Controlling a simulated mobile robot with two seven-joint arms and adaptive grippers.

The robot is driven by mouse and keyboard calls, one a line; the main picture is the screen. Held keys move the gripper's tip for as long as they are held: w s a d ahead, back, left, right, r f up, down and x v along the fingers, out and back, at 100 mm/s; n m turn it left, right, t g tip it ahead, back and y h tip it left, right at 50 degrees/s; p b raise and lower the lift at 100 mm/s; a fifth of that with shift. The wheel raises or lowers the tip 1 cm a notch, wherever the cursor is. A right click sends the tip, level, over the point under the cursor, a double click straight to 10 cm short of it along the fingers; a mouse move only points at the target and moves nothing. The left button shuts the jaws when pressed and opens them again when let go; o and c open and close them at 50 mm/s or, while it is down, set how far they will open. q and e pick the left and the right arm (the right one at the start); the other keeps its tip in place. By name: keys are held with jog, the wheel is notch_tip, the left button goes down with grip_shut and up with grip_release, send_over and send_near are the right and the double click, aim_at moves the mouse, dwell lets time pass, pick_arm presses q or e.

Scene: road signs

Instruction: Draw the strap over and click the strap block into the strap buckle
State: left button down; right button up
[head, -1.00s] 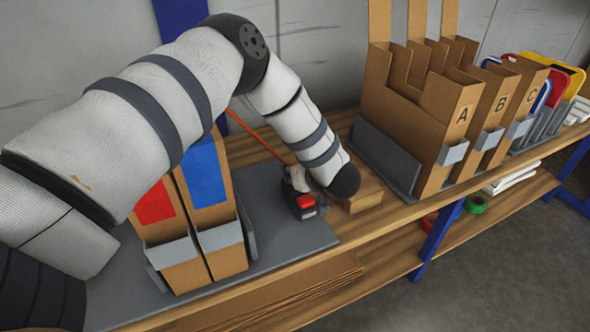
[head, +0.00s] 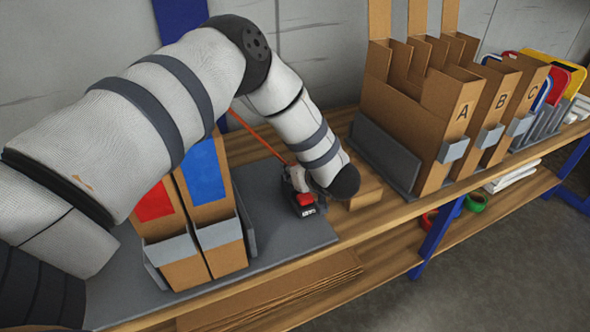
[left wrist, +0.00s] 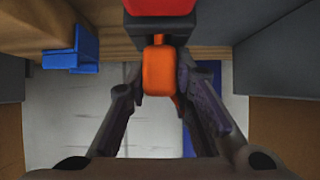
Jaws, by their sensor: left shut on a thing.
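The strap block (left wrist: 159,72) is an orange piece with rounded corners, held between the two dark fingers of my left gripper (left wrist: 160,82) in the left wrist view. The orange strap (head: 262,138) runs taut from the back left down to my wrist in the head view. The strap buckle (head: 307,206) is black with a red part and pale marking, just in front of my gripper. A red piece (left wrist: 160,6), likely the buckle, shows at the wrist view's top, right by the block.
Two cardboard bins with red and blue panels (head: 205,177) stand left of the buckle on the grey mat (head: 290,240). A small cardboard box (head: 366,192) lies right of my wrist. Taller bins marked A, B and C (head: 440,125) stand further right. The shelf's front edge is near.

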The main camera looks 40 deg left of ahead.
pick_arm(q)
jog(key=c, duration=1.3)
grip_release()
jog(key=shift+f, duration=0.1)
jog(key=shift+c, duration=0.2)
